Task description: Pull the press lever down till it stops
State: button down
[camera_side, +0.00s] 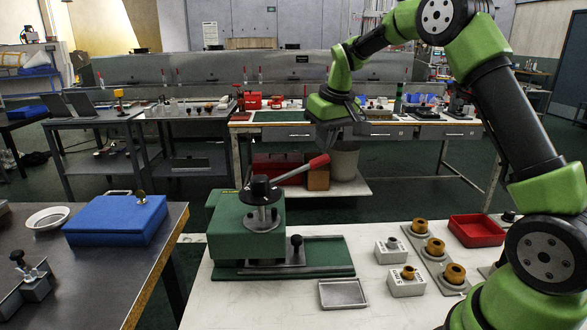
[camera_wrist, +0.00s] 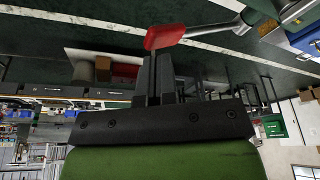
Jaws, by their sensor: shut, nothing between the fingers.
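The press (camera_side: 228,225) is a green block on a green base plate on the white table, with a dark round head and a metal column. Its lever (camera_side: 291,175) slopes up to the right from the head and ends in a red grip (camera_side: 319,161). My gripper (camera_side: 324,146) is shut and points down just above the red grip. In the wrist view, my closed fingers (camera_wrist: 157,58) end at the red grip (camera_wrist: 165,37), with the metal lever rod (camera_wrist: 213,27) running off to the right. I cannot tell whether the fingertips touch the grip.
Right of the press are a small grey tray (camera_side: 342,293), grey blocks with brass-coloured rings (camera_side: 407,282), and a red bin (camera_side: 476,230). A dark table with a blue box (camera_side: 116,220) stands at left. A workbench (camera_side: 355,132) is behind. The air around the lever looks clear.

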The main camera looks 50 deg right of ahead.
jog(key=shift+r, duration=2)
jog(key=shift+s+a+r, duration=0.15)
jog(key=shift+a+r, duration=0.1)
jog(key=s+a+r+t+y, duration=0.1)
jog(key=s+a+r+t, duration=0.15)
jog(key=s+a, duration=0.5)
jog(key=s+a+r+t+y, duration=0.1)
jog(key=s+a+r, duration=0.4)
jog(key=s, duration=0.4)
jog(key=s+a+f+m, duration=0.1)
jog(key=s+a+f, duration=0.2)
jog(key=s, duration=0.4)
jog(key=shift+s+a+f+y, duration=0.25)
jog(key=shift+a+f+y, duration=0.15)
jog(key=shift+f, duration=0.35)
